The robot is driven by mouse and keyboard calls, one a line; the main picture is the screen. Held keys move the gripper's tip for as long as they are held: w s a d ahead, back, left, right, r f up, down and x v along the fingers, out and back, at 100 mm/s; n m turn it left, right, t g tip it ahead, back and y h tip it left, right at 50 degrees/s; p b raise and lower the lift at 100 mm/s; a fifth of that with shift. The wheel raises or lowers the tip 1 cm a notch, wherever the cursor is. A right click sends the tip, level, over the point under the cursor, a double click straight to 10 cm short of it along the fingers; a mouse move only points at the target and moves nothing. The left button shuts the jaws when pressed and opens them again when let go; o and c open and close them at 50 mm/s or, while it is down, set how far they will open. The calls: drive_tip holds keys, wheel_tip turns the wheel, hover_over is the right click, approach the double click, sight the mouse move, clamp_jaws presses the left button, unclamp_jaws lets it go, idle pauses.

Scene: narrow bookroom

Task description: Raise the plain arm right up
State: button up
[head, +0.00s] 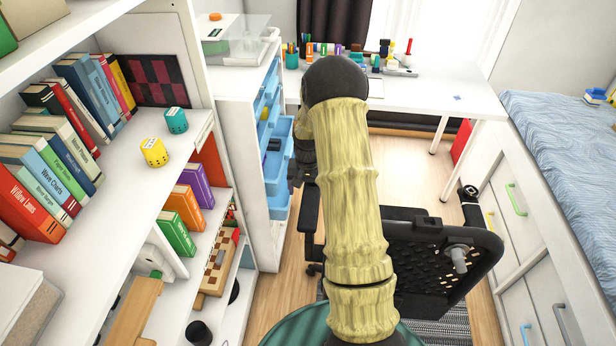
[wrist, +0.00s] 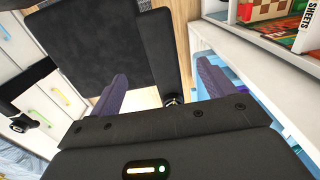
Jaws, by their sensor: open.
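A black office chair stands ahead with its perforated backrest (head: 450,262) toward me. In the wrist view its dark seat pad (wrist: 95,45) fills the upper left. The plain arm (wrist: 158,45) is a long black pad alongside the seat; part of it shows left of my arm in the head view (head: 308,212). The other chair arm (head: 472,205), with a round grey-topped piece, is on the right. My gripper (wrist: 163,70) is open, its purple fingers apart on either side of the plain arm in the wrist view. Whether they touch it I cannot tell. In the head view my arm hides most of the gripper.
A bookshelf (head: 190,135) with books and dice lines the left. Blue drawers (head: 275,150) stand beyond it, some pulled out. A white desk (head: 440,92) crosses the back. A bed with drawers (head: 530,225) closes the right. Little floor is free around the chair.

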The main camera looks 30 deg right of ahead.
drive_tip(key=shift+r, duration=2.8)
drive_tip(key=s+a+r+n+t+p, duration=0.2)
drive_tip(key=s+a+r+n+p, duration=0.3)
drive_tip(key=s+a+r, duration=1.1)
drive_tip(key=s+r+n, duration=0.1)
drive_tip(key=s, duration=0.2)
drive_tip(key=shift+s+n+t+p, duration=0.3)
drive_tip(key=shift+n+p, duration=0.1)
